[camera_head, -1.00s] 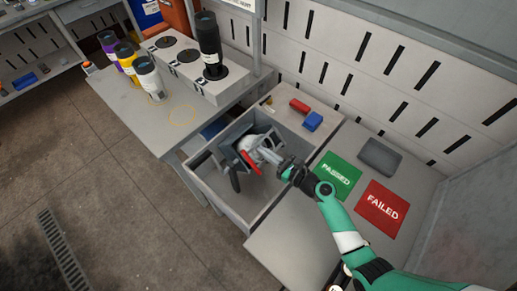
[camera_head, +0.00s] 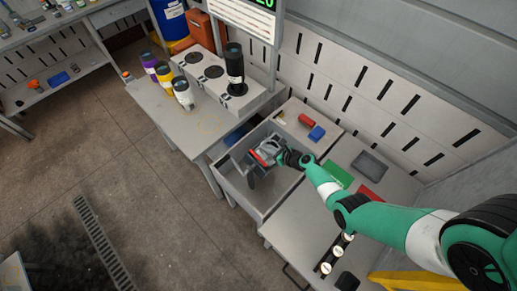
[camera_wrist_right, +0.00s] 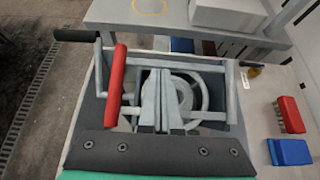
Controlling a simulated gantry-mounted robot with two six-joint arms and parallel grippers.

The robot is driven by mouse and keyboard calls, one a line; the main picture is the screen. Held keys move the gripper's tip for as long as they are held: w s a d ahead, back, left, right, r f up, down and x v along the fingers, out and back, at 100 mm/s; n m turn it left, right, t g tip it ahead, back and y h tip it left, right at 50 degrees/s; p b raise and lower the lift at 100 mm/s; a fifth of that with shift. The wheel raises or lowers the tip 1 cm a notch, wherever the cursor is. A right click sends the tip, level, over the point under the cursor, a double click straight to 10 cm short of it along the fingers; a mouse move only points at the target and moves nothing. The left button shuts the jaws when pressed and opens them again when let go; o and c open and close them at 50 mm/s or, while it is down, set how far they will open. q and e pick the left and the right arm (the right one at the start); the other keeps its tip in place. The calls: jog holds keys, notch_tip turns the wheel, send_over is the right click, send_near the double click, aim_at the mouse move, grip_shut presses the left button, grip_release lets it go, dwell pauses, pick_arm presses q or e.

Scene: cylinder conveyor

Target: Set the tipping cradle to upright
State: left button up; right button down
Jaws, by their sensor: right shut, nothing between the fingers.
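The tipping cradle (camera_head: 252,166) sits in a grey open-topped bin (camera_head: 240,196) in the head view. It also shows in the right wrist view as a grey frame with a round ring (camera_wrist_right: 190,92), partly hidden by my fingers. Its red lever (camera_wrist_right: 117,84) stands left of my fingers, and a black grip (camera_wrist_right: 75,35) is at the upper left. My right gripper (camera_wrist_right: 162,85) is shut and empty, over the cradle and to the right of the red lever. I cannot tell whether it touches the cradle. My left gripper is not in view.
A black cylinder (camera_head: 235,66) stands on a grey block at the back; several other cylinders stand left of it. A red block (camera_head: 305,120) and blue block (camera_head: 317,132) lie right of the bin. Green (camera_head: 338,174) and red pads lie beyond my arm.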

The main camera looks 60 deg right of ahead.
aim_at(262, 145)
jog(key=shift+w+d+r, duration=0.1)
jog(key=shift+w+r, duration=0.1)
jog(key=shift+w, duration=0.15)
jog(key=shift+w+d+b, duration=0.15)
jog(key=shift+w+b, duration=0.1)
jog(key=shift+w, duration=0.35)
jog(key=shift+w+d+b, duration=0.15)
jog(key=shift+w+b, duration=0.05)
jog(key=shift+w, duration=0.35)
